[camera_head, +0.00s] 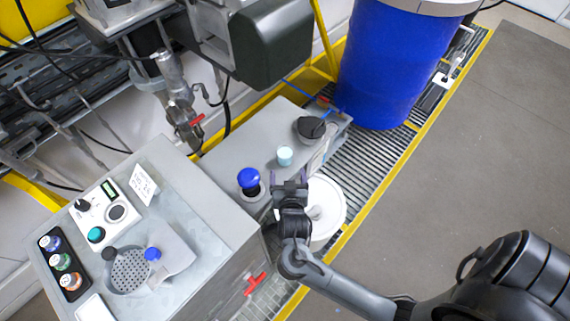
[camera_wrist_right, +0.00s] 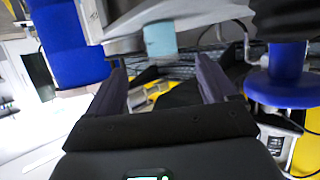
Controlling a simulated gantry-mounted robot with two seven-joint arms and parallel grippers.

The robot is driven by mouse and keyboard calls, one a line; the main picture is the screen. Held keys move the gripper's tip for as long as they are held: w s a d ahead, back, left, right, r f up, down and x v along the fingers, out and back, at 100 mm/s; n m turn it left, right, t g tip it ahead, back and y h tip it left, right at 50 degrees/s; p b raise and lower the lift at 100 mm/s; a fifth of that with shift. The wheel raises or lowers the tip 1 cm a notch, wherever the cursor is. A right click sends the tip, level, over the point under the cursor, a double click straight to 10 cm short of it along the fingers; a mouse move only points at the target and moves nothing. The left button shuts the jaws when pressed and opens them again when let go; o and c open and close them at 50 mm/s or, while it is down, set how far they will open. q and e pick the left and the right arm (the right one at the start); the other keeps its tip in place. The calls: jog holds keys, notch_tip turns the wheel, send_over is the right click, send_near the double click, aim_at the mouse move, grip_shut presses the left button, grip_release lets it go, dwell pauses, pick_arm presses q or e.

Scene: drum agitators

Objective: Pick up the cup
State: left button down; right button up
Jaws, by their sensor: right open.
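The cup, small and pale blue (camera_head: 285,155), stands upright on the grey bench top (camera_head: 238,150) in the head view. In the right wrist view the cup (camera_wrist_right: 160,39) shows beyond the fingers, near the middle of the gap between them. My right gripper (camera_head: 289,178) is open and empty, just short of the cup on its near side. Its two dark purple fingers (camera_wrist_right: 163,75) are spread apart in the wrist view, and the cup is not between them. My left gripper is not in view.
A blue-capped dark container (camera_head: 250,182) stands left of the gripper, and a dark bowl (camera_head: 311,128) sits right of the cup. A white round bucket (camera_head: 327,205) is beside the bench. A large blue drum (camera_head: 388,65) stands at the back, and machinery hangs above.

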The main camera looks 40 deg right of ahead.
aim_at(286, 162)
jog(key=x, duration=0.5)
jog(key=shift+w+d+f+b, duration=0.1)
jog(key=shift+w+f+b, duration=0.15)
jog(key=shift+b, duration=0.15)
jog(key=shift+b+x, duration=0.45)
jog(key=shift+x, duration=2.2)
jog(key=shift+f, duration=0.2)
jog(key=c, duration=1.1)
